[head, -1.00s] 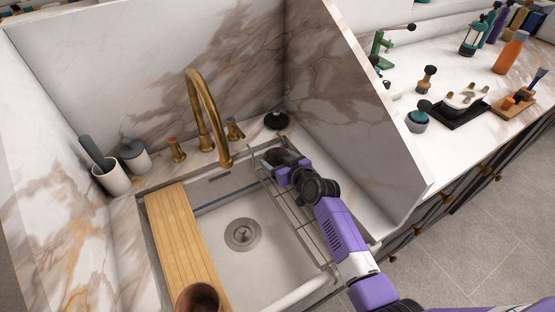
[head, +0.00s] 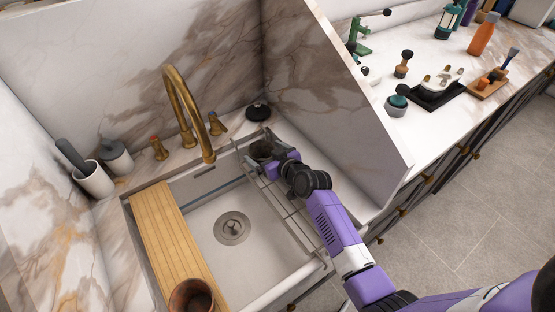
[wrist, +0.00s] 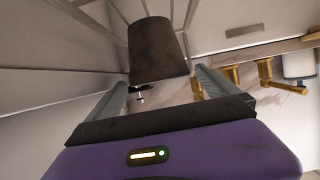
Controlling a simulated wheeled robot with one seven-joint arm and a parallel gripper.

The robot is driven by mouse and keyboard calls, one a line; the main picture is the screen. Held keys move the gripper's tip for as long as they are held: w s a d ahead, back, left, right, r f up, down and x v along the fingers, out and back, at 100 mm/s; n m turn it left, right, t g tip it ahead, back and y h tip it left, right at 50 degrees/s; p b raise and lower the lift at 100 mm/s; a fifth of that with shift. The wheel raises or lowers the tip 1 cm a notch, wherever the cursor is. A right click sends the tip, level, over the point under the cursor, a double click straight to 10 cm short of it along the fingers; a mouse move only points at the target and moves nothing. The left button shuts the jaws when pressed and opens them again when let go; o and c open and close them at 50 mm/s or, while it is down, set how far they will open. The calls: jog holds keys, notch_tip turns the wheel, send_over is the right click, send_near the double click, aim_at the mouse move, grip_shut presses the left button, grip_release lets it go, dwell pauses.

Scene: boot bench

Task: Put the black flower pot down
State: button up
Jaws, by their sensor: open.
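The black flower pot (head: 262,150) stands at the back end of the wire rack (head: 291,213) on the right side of the sink. In the wrist view the dark pot (wrist: 158,48) appears wide end down, in front of the fingers and about midway between their lines. My gripper (wrist: 163,80) is open, with a finger on each side and a clear gap to the pot. In the head view my gripper (head: 275,159) is just to the front right of the pot. My wrist partly hides the rack.
A brass faucet (head: 185,110) rises left of the pot. A black round object (head: 257,112) sits on the ledge behind it. A marble partition (head: 330,100) stands close on the right. A wooden board (head: 170,235) and a brownish pot (head: 192,297) are at the left.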

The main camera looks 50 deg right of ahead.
jog(key=s+a+r+n, duration=0.1)
jog(key=s+a+r, duration=0.1)
jog(key=s+a, duration=0.8)
jog(key=s+a+r, duration=0.1)
jog(key=s+a, duration=0.5)
jog(key=s, duration=0.8)
jog(key=s+a+r+n+t+y, duration=0.1)
jog(key=s+a+r, duration=0.3)
jog(key=s+r, duration=0.2)
jog(key=s+a+r+n+t+y, duration=0.1)
jog(key=s+a+r+y, duration=0.1)
jog(key=s+a+r, duration=0.3)
jog(key=s+r, duration=0.1)
jog(key=s, duration=0.2)
jog(key=shift+s+a+r+y, duration=0.15)
jog(key=shift+s+r+y, duration=0.1)
jog(key=shift+r+y, duration=0.1)
